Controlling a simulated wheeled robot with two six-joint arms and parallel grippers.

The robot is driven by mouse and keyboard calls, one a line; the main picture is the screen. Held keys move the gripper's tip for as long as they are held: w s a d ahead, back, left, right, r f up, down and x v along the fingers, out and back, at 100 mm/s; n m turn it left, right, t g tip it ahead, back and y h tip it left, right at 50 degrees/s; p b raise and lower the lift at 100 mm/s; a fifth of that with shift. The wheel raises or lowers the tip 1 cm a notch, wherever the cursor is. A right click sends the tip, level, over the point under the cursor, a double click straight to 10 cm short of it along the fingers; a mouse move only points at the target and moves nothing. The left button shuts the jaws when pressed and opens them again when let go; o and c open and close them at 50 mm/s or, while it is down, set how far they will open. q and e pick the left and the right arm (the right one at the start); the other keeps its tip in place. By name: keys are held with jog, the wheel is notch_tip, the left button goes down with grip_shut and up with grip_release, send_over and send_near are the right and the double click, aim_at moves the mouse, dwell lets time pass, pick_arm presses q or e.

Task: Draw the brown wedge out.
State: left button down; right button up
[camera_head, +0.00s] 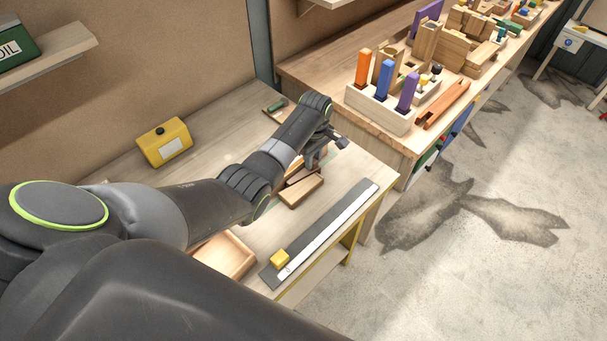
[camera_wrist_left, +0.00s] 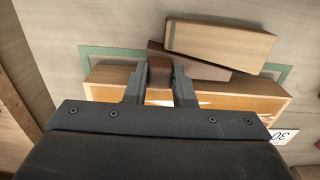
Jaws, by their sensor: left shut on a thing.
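In the left wrist view the brown wedge (camera_wrist_left: 208,70) is a dark brown piece. One end sits between the fingers of my left gripper (camera_wrist_left: 160,82), which is shut on it. The wedge lies between a pale wood block (camera_wrist_left: 220,40) and a longer orange-brown wood piece (camera_wrist_left: 235,103). The gripper's body hides part of the long piece. In the head view my left gripper (camera_head: 315,160) is low over the table beside the pale block (camera_head: 301,190), and the arm hides much of the wedge. My right gripper is not in view.
A green outline (camera_wrist_left: 105,52) marks the table around the pieces. A wooden tray (camera_head: 243,267), a yellow container (camera_head: 165,143) and a tool rack (camera_head: 378,106) stand around.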

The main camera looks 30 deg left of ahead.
pick_arm(q)
jog(key=shift+w+d, duration=0.35)
jog(key=shift+w, duration=0.2)
jog(key=shift+w+d, duration=0.15)
jog(key=shift+w, duration=0.35)
jog(key=shift+r, duration=0.1)
jog(key=c, duration=1.5)
grip_release()
jog(key=o, duration=0.3)
jog(key=shift+w+d, duration=0.1)
jog(key=shift+w, duration=0.1)
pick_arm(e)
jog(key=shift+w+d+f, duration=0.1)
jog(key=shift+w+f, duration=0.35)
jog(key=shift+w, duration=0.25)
pick_arm(q)
jog(key=shift+s, duration=0.15)
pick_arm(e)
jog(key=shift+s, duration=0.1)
